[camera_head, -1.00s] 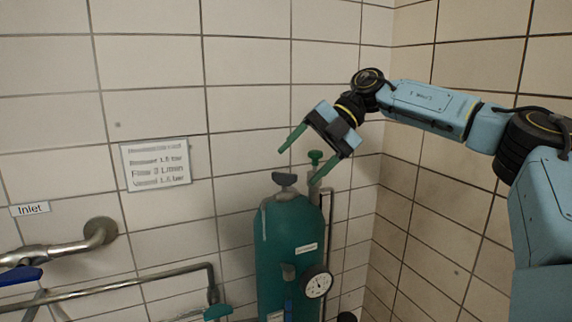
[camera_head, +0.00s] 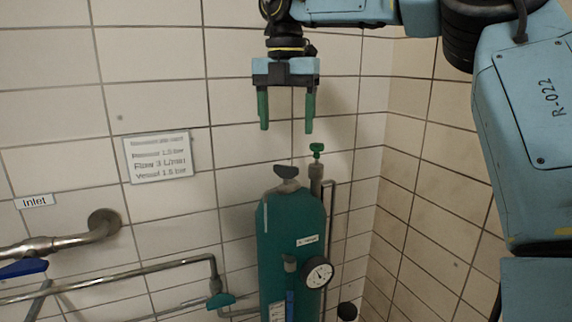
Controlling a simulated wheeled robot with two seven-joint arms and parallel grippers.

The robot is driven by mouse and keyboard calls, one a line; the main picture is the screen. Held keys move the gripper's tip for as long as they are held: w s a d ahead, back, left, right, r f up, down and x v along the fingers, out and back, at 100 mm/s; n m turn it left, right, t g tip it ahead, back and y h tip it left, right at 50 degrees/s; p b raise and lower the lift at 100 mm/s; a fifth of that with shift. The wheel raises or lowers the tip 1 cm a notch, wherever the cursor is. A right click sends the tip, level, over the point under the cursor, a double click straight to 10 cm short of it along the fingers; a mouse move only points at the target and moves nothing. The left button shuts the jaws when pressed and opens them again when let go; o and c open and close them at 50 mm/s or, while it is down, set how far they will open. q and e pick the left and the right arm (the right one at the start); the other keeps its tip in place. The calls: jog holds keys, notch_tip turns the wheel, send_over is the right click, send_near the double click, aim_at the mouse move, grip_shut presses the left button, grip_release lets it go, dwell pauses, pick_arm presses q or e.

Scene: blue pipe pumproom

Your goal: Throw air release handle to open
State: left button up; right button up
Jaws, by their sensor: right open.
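A green tank (camera_head: 291,232) stands against the tiled wall. A dark grey handle (camera_head: 287,171) sits on a fitting at its top. A small green handle (camera_head: 317,148) sits on a metal pipe just to the right of the tank top. I cannot tell which of the two is the air release handle. My right gripper (camera_head: 286,128) is open and empty, with its green fingers pointing down. It appears above the dark grey handle in the picture and touches neither handle. My left gripper is out of view.
A round gauge (camera_head: 319,273) is on the tank's front. Metal pipes (camera_head: 120,276) run along the wall to the left, with another green handle (camera_head: 221,300) low beside the tank. A sign (camera_head: 158,157) and an "Inlet" label (camera_head: 35,201) are on the wall.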

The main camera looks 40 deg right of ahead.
aim_at(286, 166)
notch_tip(286, 166, down, 9)
jog(key=shift+r+p, duration=0.1)
jog(key=shift+p, duration=0.4)
jog(key=c, duration=1)
jog(key=shift+n, duration=0.3)
jog(key=n, duration=0.3)
jog(key=shift+n, duration=2.7)
jog(key=shift+o, duration=0.2)
